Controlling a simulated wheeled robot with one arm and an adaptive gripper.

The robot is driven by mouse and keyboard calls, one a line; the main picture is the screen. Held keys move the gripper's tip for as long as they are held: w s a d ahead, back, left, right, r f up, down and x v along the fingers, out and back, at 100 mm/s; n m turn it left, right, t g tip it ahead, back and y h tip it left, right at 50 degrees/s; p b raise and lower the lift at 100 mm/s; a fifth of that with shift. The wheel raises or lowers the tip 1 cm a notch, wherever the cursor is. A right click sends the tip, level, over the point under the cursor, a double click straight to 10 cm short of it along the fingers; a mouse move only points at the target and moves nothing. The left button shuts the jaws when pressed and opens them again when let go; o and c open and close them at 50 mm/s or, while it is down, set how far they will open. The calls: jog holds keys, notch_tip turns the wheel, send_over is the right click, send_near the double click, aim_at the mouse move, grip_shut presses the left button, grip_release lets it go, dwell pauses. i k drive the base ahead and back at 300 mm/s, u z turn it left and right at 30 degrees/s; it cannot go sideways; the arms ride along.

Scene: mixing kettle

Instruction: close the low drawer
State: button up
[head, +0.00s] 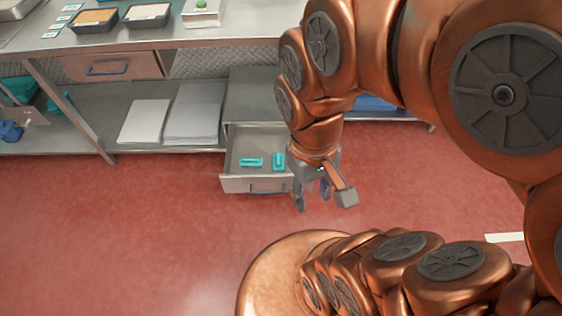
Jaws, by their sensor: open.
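The low drawer (240,184) is pulled out from a metal cabinet (252,97) under the workbench. Two teal items (252,162) lie inside it. A dark blue handle shows on its front, partly hidden behind my gripper. My gripper (312,207) hangs pointing down at the right front corner of the drawer, with its fingers apart and nothing between them. I cannot tell whether it touches the drawer front. My arm hides the right side of the cabinet.
A closed upper drawer (110,67) with a blue handle is under the bench top at left. White stacks (193,112) lie on the lower shelf. Food trays (96,19) stand on the bench top. The red floor (110,230) in front is clear.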

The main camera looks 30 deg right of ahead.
aim_at(253, 140)
jog(key=z, duration=0.2)
jog(key=i, duration=0.45)
jog(key=z, duration=0.1)
jog(key=k, duration=0.5)
jog(key=u, duration=1.05)
jog(key=i, duration=0.4)
jog(key=u, duration=1.2)
